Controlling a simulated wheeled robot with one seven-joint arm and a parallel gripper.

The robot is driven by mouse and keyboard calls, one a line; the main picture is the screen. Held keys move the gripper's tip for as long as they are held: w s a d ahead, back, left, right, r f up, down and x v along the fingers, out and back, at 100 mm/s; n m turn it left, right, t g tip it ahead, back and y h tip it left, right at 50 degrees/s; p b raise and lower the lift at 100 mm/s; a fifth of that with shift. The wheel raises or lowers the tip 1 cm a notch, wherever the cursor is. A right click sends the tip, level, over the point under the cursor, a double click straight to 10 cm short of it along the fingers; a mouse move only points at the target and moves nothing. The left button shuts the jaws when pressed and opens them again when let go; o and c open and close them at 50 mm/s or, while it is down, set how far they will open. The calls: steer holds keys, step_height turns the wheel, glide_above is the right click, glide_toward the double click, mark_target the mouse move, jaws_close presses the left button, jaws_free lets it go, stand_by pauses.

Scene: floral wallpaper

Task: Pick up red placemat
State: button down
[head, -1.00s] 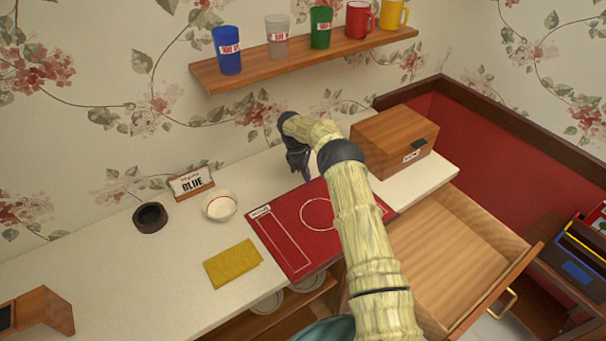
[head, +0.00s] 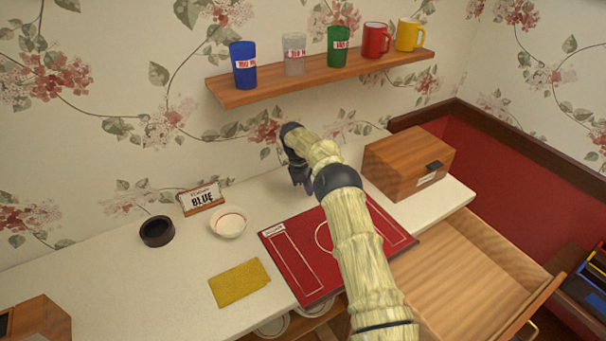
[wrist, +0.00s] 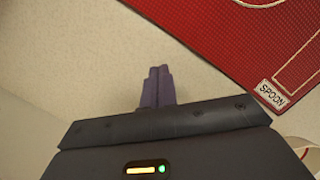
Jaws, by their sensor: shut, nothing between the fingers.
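The red placemat (head: 299,270) lies flat on the white counter, with white outlines and a small label at its upper left corner. My arm crosses over it in the head view and hides part of it. My gripper (head: 308,188) is above the counter behind the placemat's far edge, apart from it. In the wrist view, the purple fingers of my gripper (wrist: 158,78) are together and empty over bare counter. The placemat (wrist: 235,45) shows at the upper right there, with a label reading "SPOON".
A white bowl (head: 229,222), a yellow cloth (head: 240,283), a dark ring-shaped cup (head: 157,231) and a "BLUE" sign (head: 202,198) are left of the placemat. A wooden box (head: 408,164) stands right of it. An open drawer (head: 470,275) juts out at the front right. A shelf (head: 320,77) holds several cups.

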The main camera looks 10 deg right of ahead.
steer(key=v, duration=0.8)
steer(key=shift+s+d+r, duration=0.1)
